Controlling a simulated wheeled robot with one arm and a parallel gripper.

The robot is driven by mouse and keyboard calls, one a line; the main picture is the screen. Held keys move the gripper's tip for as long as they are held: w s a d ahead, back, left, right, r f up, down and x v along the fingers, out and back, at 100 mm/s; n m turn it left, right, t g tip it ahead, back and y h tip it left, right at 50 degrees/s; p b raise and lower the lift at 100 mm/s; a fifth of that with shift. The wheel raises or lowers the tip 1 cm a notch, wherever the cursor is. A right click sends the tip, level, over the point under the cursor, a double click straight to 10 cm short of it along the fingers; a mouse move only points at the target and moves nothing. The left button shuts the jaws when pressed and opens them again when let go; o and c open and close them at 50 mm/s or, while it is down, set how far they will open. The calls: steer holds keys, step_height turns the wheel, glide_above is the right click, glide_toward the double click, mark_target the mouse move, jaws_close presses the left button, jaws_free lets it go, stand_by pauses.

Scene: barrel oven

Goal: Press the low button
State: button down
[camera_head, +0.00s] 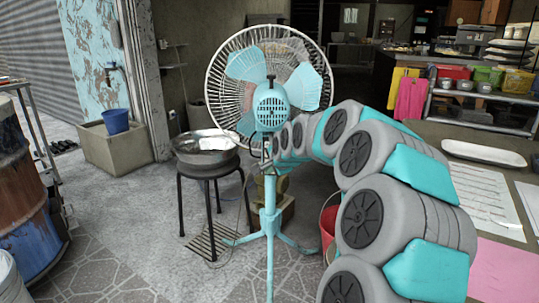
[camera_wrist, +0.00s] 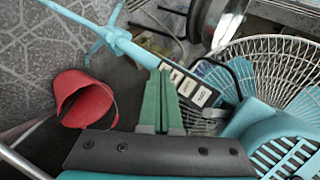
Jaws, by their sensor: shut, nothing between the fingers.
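A turquoise standing fan (camera_head: 271,107) with a white wire cage stands ahead of me in the head view. Its motor housing (camera_wrist: 285,140) and cage fill the right of the wrist view. A dark control panel with a row of pale labelled buttons (camera_wrist: 194,91) shows beside the fan's pole (camera_wrist: 130,46). The labels are too small to read surely, so I cannot tell which button is low. My gripper (camera_wrist: 164,74) has green fingers shut together and empty. Its tips are at the panel's pole-side end, partly covering it. I cannot tell whether they touch it.
A metal basin (camera_head: 205,148) sits on a black stool (camera_head: 208,190) left of the fan. A red bucket (camera_wrist: 84,98) stands on the floor near the pole. A table with a white tray (camera_head: 484,153) is at the right. Patterned floor lies open at the front left.

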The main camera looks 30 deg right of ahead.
steer(key=w+d+p, duration=0.3)
steer(key=w+d, duration=0.2)
steer(key=w, duration=0.1)
steer(key=shift+w+p, duration=0.15)
steer(key=shift+p, duration=0.2)
steer(key=shift+w, duration=0.15)
stand_by(1.8)
steer(key=shift+w+d, duration=0.2)
steer(key=shift+w+d, duration=0.25)
steer(key=shift+w, duration=0.05)
stand_by(0.9)
steer(key=shift+s+a, duration=0.1)
stand_by(0.4)
steer(key=shift+s+a+r+b, duration=0.1)
steer(key=shift+s+a+b, duration=0.25)
steer(key=shift+s+a, duration=0.15)
steer(key=shift+s, duration=0.1)
